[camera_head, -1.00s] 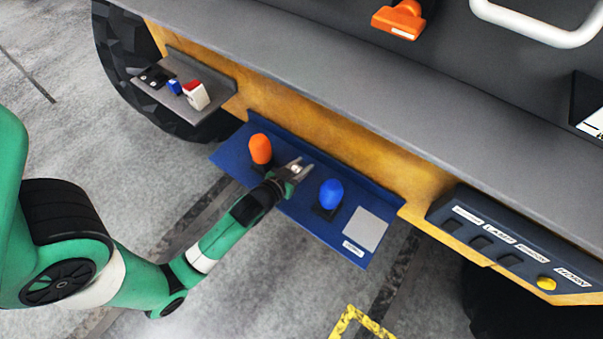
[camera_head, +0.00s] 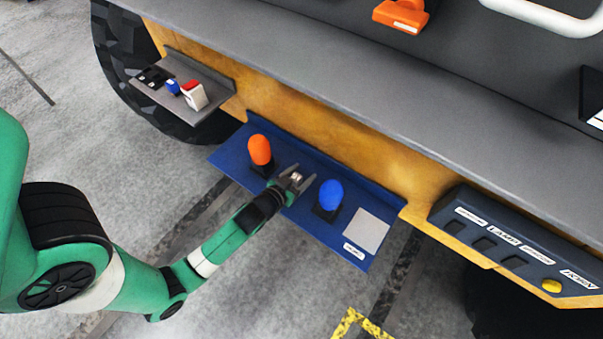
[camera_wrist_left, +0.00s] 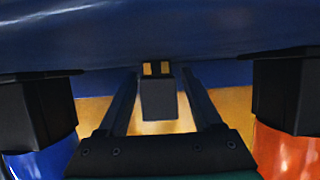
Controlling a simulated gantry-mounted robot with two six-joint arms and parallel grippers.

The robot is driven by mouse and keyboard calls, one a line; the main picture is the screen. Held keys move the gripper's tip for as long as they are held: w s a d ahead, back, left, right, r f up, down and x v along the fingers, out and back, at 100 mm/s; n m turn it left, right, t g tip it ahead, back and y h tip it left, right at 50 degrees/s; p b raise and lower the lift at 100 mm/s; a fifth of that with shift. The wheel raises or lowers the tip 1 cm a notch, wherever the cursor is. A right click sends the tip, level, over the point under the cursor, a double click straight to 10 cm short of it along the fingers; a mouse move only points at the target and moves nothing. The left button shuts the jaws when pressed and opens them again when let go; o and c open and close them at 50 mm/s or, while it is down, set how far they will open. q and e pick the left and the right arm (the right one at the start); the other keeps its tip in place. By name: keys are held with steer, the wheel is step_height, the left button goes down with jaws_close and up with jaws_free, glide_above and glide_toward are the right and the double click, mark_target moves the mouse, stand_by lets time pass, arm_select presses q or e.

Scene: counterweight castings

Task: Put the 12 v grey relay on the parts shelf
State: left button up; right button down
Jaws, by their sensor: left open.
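The grey relay (camera_wrist_left: 158,100) is a small grey block with gold contacts at its end towards the blue panel in the left wrist view. In the head view it is mostly hidden by the jaws. My left gripper (camera_head: 292,180) is open, over the blue panel between the orange and blue knobs. In the left wrist view its fingers (camera_wrist_left: 158,105) stand on either side of the relay, with gaps showing. A small grey shelf (camera_head: 212,115) holding small parts, which I take as the parts shelf, is at upper left in the head view. My right gripper is not in view.
The blue panel (camera_head: 230,168) carries an orange knob (camera_head: 260,149) left of the gripper and a blue knob (camera_head: 330,193) right of it. On the grey shelf are a black piece (camera_head: 154,77), a blue piece (camera_head: 173,86) and a red-and-white piece (camera_head: 195,95).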

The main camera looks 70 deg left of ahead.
arm_select(q)
steer(key=shift+r+p, duration=0.3)
steer(key=b+v, duration=0.1)
steer(key=v, duration=1)
steer(key=shift+s+d+f, duration=0.1)
steer(key=shift+s+d, duration=0.05)
steer(key=shift+d, duration=0.05)
steer(key=shift+s+d+r, duration=0.1)
steer(key=shift+s+r, duration=0.1)
steer(key=shift+s, duration=0.05)
